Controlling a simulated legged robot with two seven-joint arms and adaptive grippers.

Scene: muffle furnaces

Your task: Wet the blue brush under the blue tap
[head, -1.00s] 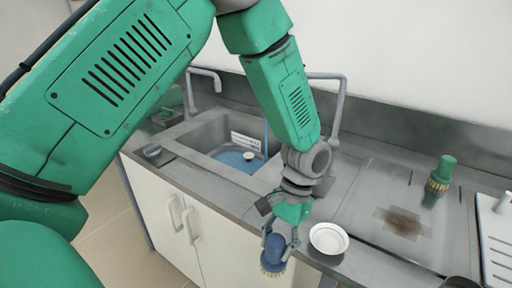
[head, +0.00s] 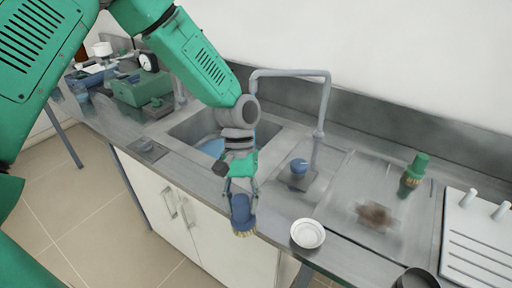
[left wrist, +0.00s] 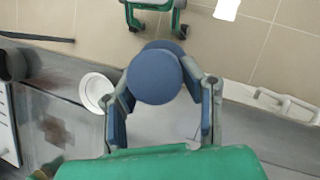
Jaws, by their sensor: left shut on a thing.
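My left gripper (head: 241,192) is shut on the blue brush (head: 242,212). The brush hangs bristles-down near the counter's front edge, left of the white bowl. In the left wrist view my left gripper (left wrist: 162,104) has its fingers on either side of the round blue brush end (left wrist: 154,76). A grey-blue arched tap (head: 292,73) stands at the back of the counter, behind and right of the gripper. The tap's lower spout end is hidden behind my arm. The sink basin (head: 185,129), with blue in its bottom, is partly covered by my arm.
A white bowl (head: 307,234) stands near the front edge. A blue-topped item (head: 298,168) sits on the counter. A white rack (head: 478,235) and dark cup (head: 417,279) are at right.

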